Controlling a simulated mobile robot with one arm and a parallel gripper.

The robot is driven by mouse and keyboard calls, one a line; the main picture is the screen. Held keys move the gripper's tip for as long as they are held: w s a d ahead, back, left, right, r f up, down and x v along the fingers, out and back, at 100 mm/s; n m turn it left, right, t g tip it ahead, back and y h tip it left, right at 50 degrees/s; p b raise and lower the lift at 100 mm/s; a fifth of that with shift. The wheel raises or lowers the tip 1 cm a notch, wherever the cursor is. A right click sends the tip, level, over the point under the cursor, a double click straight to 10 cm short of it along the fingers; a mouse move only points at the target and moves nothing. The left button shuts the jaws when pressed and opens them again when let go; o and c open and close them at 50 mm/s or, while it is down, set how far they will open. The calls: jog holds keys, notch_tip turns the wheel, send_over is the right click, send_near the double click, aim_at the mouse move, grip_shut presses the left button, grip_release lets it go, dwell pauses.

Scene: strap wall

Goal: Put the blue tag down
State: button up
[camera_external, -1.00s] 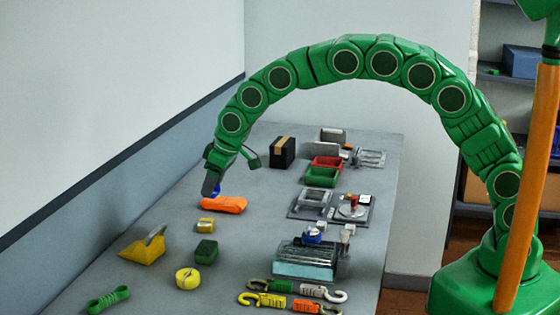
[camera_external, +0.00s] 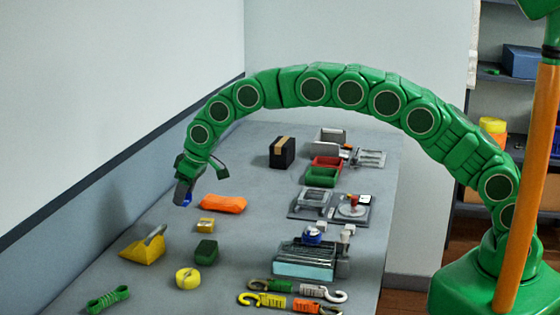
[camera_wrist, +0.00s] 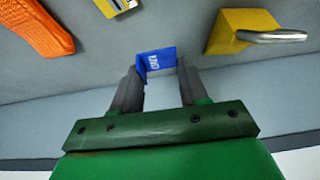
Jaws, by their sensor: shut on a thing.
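The blue tag (camera_wrist: 158,61) is between the fingertips of my gripper (camera_wrist: 162,75) in the wrist view, with white lettering on its face. My gripper is shut on it. In the external view the tag (camera_external: 188,198) shows as a small blue patch beside the dark fingers of my gripper (camera_external: 184,192). They are low over the grey table (camera_external: 150,212), near its wall side. I cannot tell whether the tag touches the table.
An orange item (camera_external: 223,204) lies right of my gripper. The wall (camera_external: 100,185) is close on the left. Bare table lies between the gripper and dispenser.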

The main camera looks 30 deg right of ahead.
jog(key=shift+w+a+f, duration=0.15)
jog(key=shift+w+a, duration=0.2)
send_over(169, 230)
jog(key=shift+s+f, duration=0.1)
jog(key=shift+f, duration=4.45)
jog(key=shift+f, duration=0.1)
jog(key=o, duration=1.1)
jog(key=v, duration=1.2)
